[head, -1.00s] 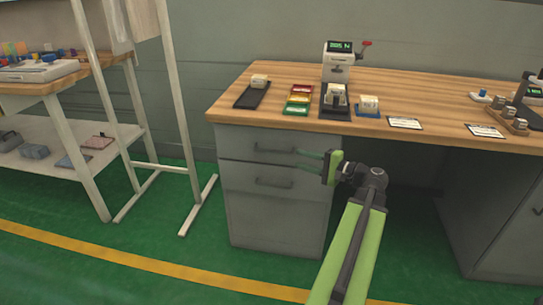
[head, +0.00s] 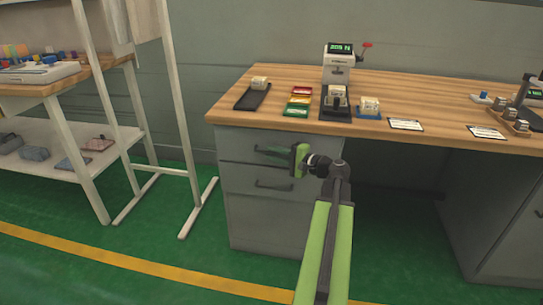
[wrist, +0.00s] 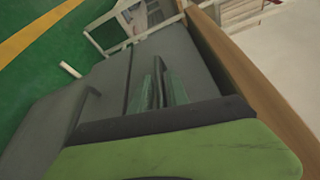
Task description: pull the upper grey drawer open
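The upper grey drawer (head: 236,143) is the top front of the grey cabinet under the wooden desk, and it looks flush. It also shows in the wrist view (wrist: 195,75). My gripper (head: 262,150) is at its handle, with the green fingers reaching left along it. In the wrist view the two fingers (wrist: 158,75) are close together with a narrow dark gap between them. They appear shut on the upper handle, which is mostly hidden by them. The lower drawer (head: 240,180) with its dark handle (head: 273,185) is closed.
The wooden desk top (head: 230,112) overhangs just above my gripper. It carries a black tray (head: 252,97), a scale (head: 338,65) and small blocks. A white frame stand (head: 185,130) is left of the cabinet. Green floor is free in front.

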